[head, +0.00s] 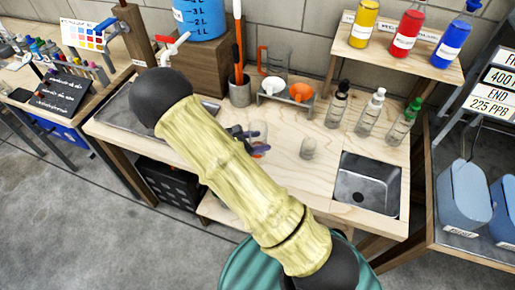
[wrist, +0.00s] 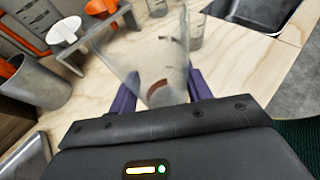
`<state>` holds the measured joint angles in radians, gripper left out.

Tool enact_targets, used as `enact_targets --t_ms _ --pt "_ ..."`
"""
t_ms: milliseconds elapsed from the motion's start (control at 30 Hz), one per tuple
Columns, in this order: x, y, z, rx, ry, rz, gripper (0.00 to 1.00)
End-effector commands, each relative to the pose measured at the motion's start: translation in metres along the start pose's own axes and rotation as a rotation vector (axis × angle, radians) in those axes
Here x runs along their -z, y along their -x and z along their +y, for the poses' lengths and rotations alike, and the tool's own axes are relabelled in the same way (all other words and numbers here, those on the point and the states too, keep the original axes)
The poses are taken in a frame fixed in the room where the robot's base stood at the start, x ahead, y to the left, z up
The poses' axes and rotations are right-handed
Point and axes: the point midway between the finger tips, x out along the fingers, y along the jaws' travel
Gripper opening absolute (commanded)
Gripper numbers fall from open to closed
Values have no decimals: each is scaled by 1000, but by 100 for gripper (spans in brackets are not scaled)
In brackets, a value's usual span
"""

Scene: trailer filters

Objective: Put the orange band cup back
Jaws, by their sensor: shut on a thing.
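The orange band cup (head: 259,131) is a clear cup with an orange-red band near its bottom. My gripper (head: 252,143) is shut on it at the middle of the bench. In the wrist view the cup (wrist: 142,48) stands between the purple fingers of my gripper (wrist: 162,95), with the band low on its wall. I cannot tell whether its base touches the wood. A second clear cup (head: 308,149) stands on the bench to the right, apart from it. My arm hides part of the bench at the left.
A rack (head: 287,101) with a white funnel (head: 273,84) and an orange funnel (head: 300,91) stands behind the cup. Several dropper bottles (head: 369,113) stand at right, behind a sink (head: 368,184). A metal canister (head: 239,95) holds tools. Bare wood surrounds the second cup.

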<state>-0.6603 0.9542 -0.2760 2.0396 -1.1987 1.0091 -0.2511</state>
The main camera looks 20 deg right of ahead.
Motion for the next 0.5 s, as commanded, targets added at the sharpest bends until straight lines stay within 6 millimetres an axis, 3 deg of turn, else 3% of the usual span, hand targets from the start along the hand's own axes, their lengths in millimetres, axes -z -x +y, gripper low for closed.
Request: enact_targets --t_ms 300,500 --pt "34 -14 0 1 3 0 17" --pt "38 -16 0 1 0 0 17"
